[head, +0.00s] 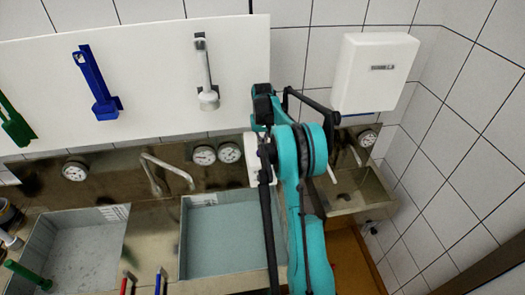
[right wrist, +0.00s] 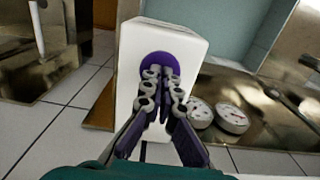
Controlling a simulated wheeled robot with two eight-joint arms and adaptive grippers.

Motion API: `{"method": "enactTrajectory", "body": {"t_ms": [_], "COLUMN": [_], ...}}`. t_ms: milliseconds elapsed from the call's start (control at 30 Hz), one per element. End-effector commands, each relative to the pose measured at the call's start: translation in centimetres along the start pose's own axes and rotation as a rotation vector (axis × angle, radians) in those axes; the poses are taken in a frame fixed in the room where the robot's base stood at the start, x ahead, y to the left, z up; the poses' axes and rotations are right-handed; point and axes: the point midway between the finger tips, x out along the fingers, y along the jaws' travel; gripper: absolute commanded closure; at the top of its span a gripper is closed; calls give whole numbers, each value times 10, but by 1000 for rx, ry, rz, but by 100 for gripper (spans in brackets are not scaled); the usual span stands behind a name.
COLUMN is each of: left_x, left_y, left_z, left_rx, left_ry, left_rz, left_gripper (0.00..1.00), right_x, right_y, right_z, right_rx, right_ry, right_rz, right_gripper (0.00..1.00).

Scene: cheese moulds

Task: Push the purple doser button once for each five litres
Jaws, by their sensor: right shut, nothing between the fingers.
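The white doser box (right wrist: 190,38) stands in the middle of the right wrist view, with its round purple button (right wrist: 163,57) on the face toward me. My right gripper (right wrist: 161,74) is shut and empty, its fingertips overlapping the button. I cannot tell whether the tips touch it or how far the button is pressed. In the head view the doser (head: 254,173) shows in part beside my teal right arm, which hides its button and the right fingertips. Two vats stand below: one with blue-green liquid (head: 225,240) and one with a greyer inside (head: 85,255). My left gripper is not in view.
Round dial gauges (head: 229,152) and a curved tap (head: 167,172) sit along the steel back wall. A small steel basin (head: 357,190) is at the right, under a white dispenser (head: 375,72).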

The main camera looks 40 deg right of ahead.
Motion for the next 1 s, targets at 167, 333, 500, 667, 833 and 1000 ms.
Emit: {"method": "enactTrajectory", "body": {"t_ms": [167,333,500,667,833,1000], "left_x": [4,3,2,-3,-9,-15], "left_y": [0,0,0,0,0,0], "left_z": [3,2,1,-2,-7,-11], "left_rx": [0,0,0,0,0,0], "left_ry": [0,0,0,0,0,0], "left_rz": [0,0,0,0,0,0], "left_gripper": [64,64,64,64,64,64], "right_x": [7,6,3,-9,-24,-38], "right_y": [0,0,0,0,0,0], "right_z": [0,0,1,0,1,0], "right_rx": [0,0,0,0,0,0], "right_ry": [-1,-2,-2,-2,-1,-1], "right_rz": [0,0,0,0,0,0], "right_gripper": [100,100,100,100,100,100]}}
